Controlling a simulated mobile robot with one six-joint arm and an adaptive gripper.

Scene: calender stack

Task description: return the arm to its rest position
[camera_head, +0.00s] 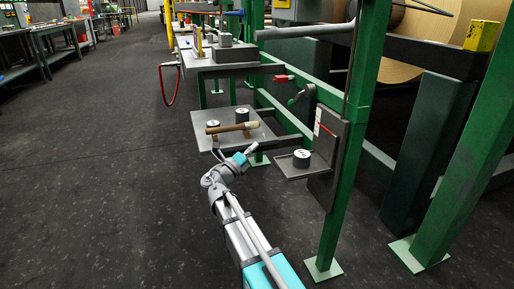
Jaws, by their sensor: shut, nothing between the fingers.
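My arm, white and grey with teal caps, reaches up from the bottom centre of the head view. Its far end, with my gripper (252,148), is just in front of a low grey tray. My gripper is small in the picture and looks shut, with nothing seen in it. Its fingers are hard to make out at this size. It appears apart from the wooden-handled tool (232,127) lying on the tray.
The low grey tray (196,118) also holds grey cylinders. A small shelf (290,171) with a marked cylinder (301,158) is fixed beside a green post (352,130). A grey table (190,62) stands behind. Dark floor is open on the left.

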